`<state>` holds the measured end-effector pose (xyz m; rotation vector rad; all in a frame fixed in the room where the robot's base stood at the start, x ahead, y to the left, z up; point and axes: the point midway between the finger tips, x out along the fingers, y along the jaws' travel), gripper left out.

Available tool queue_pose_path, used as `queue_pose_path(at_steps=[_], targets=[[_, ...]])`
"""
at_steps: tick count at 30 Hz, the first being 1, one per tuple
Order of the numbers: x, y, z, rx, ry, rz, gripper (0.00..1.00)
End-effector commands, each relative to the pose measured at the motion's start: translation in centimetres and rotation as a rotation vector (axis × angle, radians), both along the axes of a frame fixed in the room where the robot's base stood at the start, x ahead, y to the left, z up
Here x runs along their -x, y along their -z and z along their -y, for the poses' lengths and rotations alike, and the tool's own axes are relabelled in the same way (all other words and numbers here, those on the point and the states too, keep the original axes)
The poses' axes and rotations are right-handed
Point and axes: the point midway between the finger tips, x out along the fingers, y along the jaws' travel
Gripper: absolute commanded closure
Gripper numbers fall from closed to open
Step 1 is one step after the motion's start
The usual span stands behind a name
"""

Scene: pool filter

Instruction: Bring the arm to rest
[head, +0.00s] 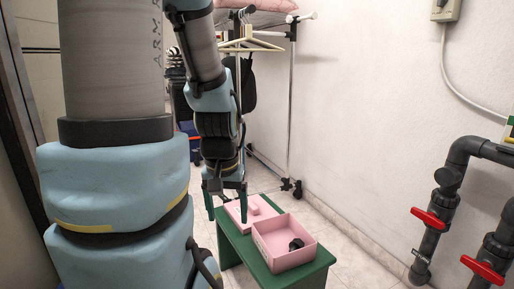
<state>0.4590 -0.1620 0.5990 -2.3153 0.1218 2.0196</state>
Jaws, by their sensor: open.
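My gripper (226,206) hangs pointing down in the head view, over the far left part of a green bench (235,242). My arm covers the left of the view.
Dark pipes with red valve handles (428,219) stand at the right by the white wall (370,120). A wheeled clothes rack (292,110) with hangers stands behind my gripper. Tiled floor is free between the bench and the wall.

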Motion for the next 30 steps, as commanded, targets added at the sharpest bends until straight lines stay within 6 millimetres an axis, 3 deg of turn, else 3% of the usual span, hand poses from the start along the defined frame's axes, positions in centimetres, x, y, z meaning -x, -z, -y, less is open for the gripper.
queue_pose_path(at_steps=[1, 24, 30], targets=[[0.0, -2.7, 0.0, 0.0, -0.001, 0.001, 0.19], [-0.1, -26.9, 0.1, 0.002, -0.004, 0.003, 0.19], [-0.1, -32.0, 0.1, 0.002, -0.004, 0.003, 0.19]])
